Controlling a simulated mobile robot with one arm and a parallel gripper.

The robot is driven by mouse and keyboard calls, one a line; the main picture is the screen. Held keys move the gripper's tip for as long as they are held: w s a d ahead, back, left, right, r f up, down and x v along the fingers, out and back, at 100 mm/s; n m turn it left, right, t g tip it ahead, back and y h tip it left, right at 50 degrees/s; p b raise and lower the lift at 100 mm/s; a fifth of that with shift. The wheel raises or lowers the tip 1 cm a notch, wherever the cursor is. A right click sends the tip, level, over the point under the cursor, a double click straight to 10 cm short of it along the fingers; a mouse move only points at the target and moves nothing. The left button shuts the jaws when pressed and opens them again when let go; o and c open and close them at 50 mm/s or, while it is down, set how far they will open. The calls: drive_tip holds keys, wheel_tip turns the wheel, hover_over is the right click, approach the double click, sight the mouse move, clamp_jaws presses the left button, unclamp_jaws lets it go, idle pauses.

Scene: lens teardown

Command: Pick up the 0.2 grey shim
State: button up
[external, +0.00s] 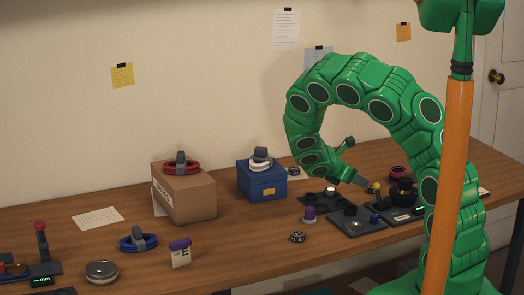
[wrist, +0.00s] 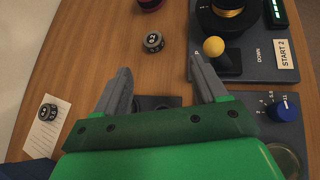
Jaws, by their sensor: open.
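Two small dark grey round pieces with white markings show in the wrist view. One (wrist: 153,41) lies on bare wood just beyond my fingertips; its marking looks like 0.2 but is too small to be sure. The other (wrist: 48,112) lies on a white paper at the left, and its marking is unclear. My gripper (wrist: 160,68) is open and empty, with its two grey fingers wide apart below the first piece. In the external view my gripper (external: 362,182) hangs low over the back right of the table. Another dark round piece (external: 297,237) lies near the front.
A dark red round thing (wrist: 150,4) lies beyond. A blue box (external: 262,182) and cardboard box (external: 190,195) stand left.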

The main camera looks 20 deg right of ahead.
sight(369, 187)
drive_tip(key=shift+n+h, duration=0.5)
drive_tip(key=shift+h, duration=0.2)
drive_tip(key=w+f, duration=0.1)
drive_tip(key=f, duration=0.1)
drive_tip(key=w+d+f, duration=0.1)
drive_tip(key=w+f, duration=0.1)
drive_tip(key=shift+d, duration=0.1)
drive_tip(key=shift+w+d+f+g+h, duration=0.15)
drive_tip(key=shift+d+h, duration=0.1)
drive_tip(key=shift+d, duration=0.2)
drive_tip(key=shift+w+d+f+g+h, duration=0.15)
drive_tip(key=shift+d+h, duration=0.1)
drive_tip(key=shift+d, duration=0.15)
drive_tip(key=shift+x, duration=3.75)
drive_tip(key=shift+s, duration=0.15)
drive_tip(key=shift+c, duration=0.5)
drive_tip(key=c, duration=1.1)
drive_tip(key=shift+o, duration=0.2)
